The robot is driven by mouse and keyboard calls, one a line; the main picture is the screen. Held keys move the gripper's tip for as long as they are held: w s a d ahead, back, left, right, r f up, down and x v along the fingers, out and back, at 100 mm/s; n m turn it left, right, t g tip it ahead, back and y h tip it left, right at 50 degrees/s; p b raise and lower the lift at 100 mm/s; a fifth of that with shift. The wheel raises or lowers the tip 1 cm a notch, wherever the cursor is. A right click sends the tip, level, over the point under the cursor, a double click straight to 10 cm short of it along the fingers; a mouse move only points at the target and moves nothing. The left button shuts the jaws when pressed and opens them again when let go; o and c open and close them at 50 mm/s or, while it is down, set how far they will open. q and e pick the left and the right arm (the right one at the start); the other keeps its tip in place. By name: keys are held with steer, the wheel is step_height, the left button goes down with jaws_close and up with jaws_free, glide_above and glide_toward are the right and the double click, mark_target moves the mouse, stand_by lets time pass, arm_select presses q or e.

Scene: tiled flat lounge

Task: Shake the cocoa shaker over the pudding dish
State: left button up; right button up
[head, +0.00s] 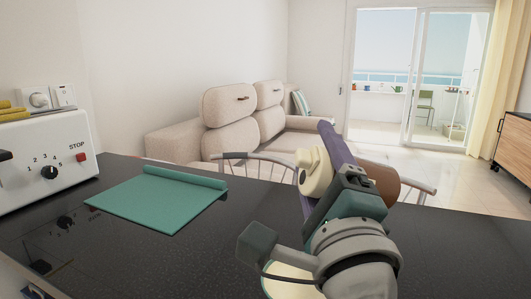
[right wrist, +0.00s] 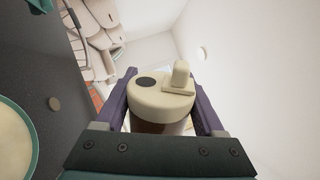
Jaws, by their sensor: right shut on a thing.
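The cocoa shaker has a cream lid (head: 314,172) and a brown body (head: 384,184). My right gripper (head: 337,148) is shut on it and holds it on its side above the dark worktop, lid to the left. In the right wrist view the lid (right wrist: 160,100) shows between the two purple fingers, with a dark round spot and a raised spout-like block. The pudding dish (head: 268,284) is at the bottom of the head view, mostly hidden behind my right wrist. In the right wrist view its teal rim (right wrist: 36,150) surrounds cream pudding at the left edge. My left gripper is not in view.
A teal mat (head: 160,205) with a rolled far edge lies on the black worktop (head: 440,245). A white toaster (head: 35,150) stands at the left. Chairs and a beige sofa (head: 215,130) stand beyond the worktop.

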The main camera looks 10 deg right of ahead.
step_height(320, 180, down, 2)
steer(key=n, duration=0.2)
steer(key=n+y+b, duration=0.1)
steer(key=n, duration=0.1)
steer(key=shift+f+y, duration=0.2)
steer(key=shift+y, duration=0.1)
steer(key=shift+a+f+n+y, duration=0.15)
steer(key=shift+f+n+y, duration=0.5)
steer(key=shift+n, duration=1)
steer(key=shift+a+f+n+y, duration=0.15)
steer(key=shift+f+n+y, duration=0.5)
steer(key=shift+n, duration=1.05)
steer(key=shift+a+f+n+y, duration=0.15)
steer(key=shift+f+n+y, duration=0.45)
steer(key=shift+n, duration=1.05)
steer(key=shift+r, duration=0.1)
steer(key=shift+r, duration=0.15)
steer(key=shift+r+p, duration=1.95)
steer(key=shift+p, duration=0.1)
steer(key=shift+f, duration=0.1)
